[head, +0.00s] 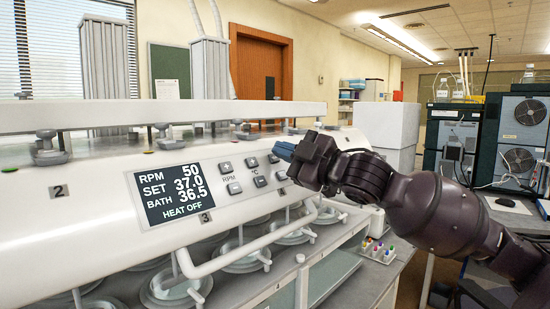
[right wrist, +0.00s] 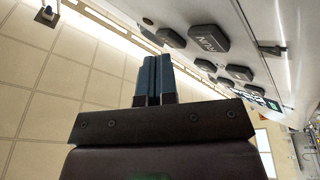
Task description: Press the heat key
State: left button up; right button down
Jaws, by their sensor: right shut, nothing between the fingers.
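The white tablet tester's sloped control panel (head: 95,215) is in the head view. Its display (head: 173,194) reads RPM 50, SET 37.0, BATH 36.5 and HEAT OFF. Grey keys stand right of it: an RPM pair (head: 234,188), a °C pair (head: 260,181) and a right-hand column with one key (head: 273,158) above another, partly beside my gripper. I cannot read which is the heat key. My right gripper (head: 283,152) is shut and empty, its blue fingertips close to the right-hand keys. In the right wrist view its fingers (right wrist: 155,80) point towards the keys (right wrist: 208,39); contact is unclear. My left gripper is out of view.
A white bar with metal knobs (head: 163,130) runs above the panel. A white pipe (head: 240,255) and glass vessels (head: 245,262) lie below it. A rack of coloured-cap vials (head: 377,252) stands on the bench at right. Dark instruments (head: 515,130) stand further back.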

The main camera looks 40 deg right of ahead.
jog(key=shift+w+f, duration=0.1)
jog(key=shift+w, duration=0.1)
dwell(0.4)
jog(key=shift+w+f, duration=0.1)
jog(key=shift+w, duration=0.05)
dwell(0.3)
jog(key=shift+s+r+p, duration=0.5)
jog(key=shift+s+p, duration=0.15)
jog(key=shift+p, duration=0.45)
